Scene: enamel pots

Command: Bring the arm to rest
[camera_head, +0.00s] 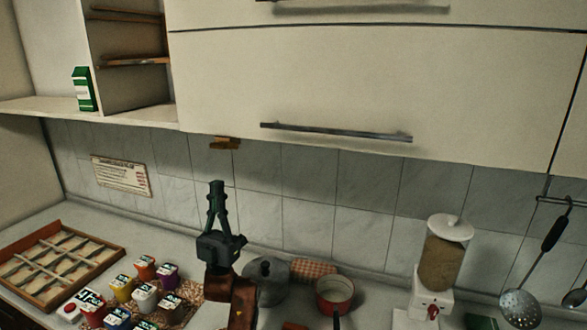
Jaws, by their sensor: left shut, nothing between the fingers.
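My left gripper (216,190) points straight up in the middle of the head view, in front of the tiled wall. Its fingers are together at the tips with nothing between them. It stands clear above the counter, with my arm below it in the lower middle. My right gripper is not in view.
On the counter are a wooden divided tray (113,253), several small colored jars (122,288), a grey pot (266,275), a red pot (336,291) and a dispenser (444,262). Cabinets (340,85) hang above. A skimmer (520,306) hangs at right.

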